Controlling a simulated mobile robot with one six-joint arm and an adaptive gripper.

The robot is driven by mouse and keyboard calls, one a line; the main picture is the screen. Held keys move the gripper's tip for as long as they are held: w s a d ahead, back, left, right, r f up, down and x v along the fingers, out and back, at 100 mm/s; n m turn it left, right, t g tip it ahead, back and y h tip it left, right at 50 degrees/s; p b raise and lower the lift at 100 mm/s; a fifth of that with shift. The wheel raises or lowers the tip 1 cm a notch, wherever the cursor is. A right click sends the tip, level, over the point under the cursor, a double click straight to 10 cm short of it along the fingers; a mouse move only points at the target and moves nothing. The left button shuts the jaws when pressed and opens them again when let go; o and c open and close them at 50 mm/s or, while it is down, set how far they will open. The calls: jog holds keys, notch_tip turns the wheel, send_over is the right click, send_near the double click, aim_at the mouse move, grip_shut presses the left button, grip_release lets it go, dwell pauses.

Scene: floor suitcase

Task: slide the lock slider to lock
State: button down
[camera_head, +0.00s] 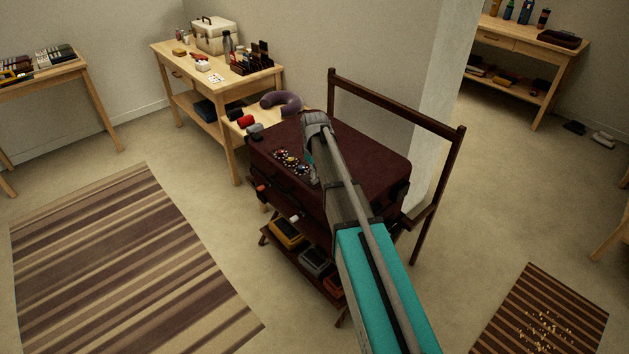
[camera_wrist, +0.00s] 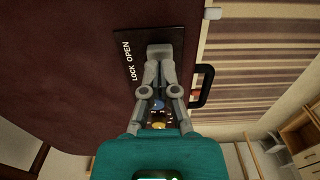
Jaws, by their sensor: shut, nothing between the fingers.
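The maroon suitcase (camera_head: 375,160) lies flat on a dark wooden rack. It also fills the left of the wrist view (camera_wrist: 60,70). A black lock plate (camera_wrist: 130,57) with the white words LOCK and OPEN is on its top near the edge. My gripper (camera_wrist: 159,52) points at this plate, its fingertips together over the plate beside the word OPEN. In the head view my gripper (camera_head: 314,180) reaches down to the suitcase's front edge. The fingers cover part of the plate, and I cannot make out the slider apart from them, nor whether they touch it.
Several coloured dials (camera_head: 291,160) sit on the suitcase top left of my gripper. A black handle (camera_wrist: 204,86) stands out from the suitcase edge close by. The rack's tall rail (camera_head: 395,103) rises behind. A wooden table (camera_head: 262,78) with items stands behind left. A striped rug (camera_head: 125,265) covers open floor.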

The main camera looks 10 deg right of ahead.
aim_at(308, 177)
jog(key=shift+f+b, duration=0.6)
dwell(0.6)
jog(key=shift+w+a, duration=0.45)
jog(key=shift+w, duration=0.3)
jog(key=shift+w+a, duration=0.45)
jog(key=shift+w, duration=0.3)
dwell(0.6)
jog(key=shift+r, duration=0.1)
jog(key=shift+r+p, duration=2.95)
jog(key=shift+p, duration=0.1)
jog(key=shift+s, duration=0.1)
jog(key=s+d+r+m+p, duration=0.1)
jog(key=s+r+m+p, duration=0.1)
jog(key=s, duration=1.2)
jog(key=s+r+m+p, duration=0.3)
jog(key=s+m, duration=0.1)
jog(key=s, duration=1.1)
jog(key=shift+s+d+r, duration=0.15)
jog(key=shift+d+r, duration=0.05)
jog(key=shift+d, duration=0.2)
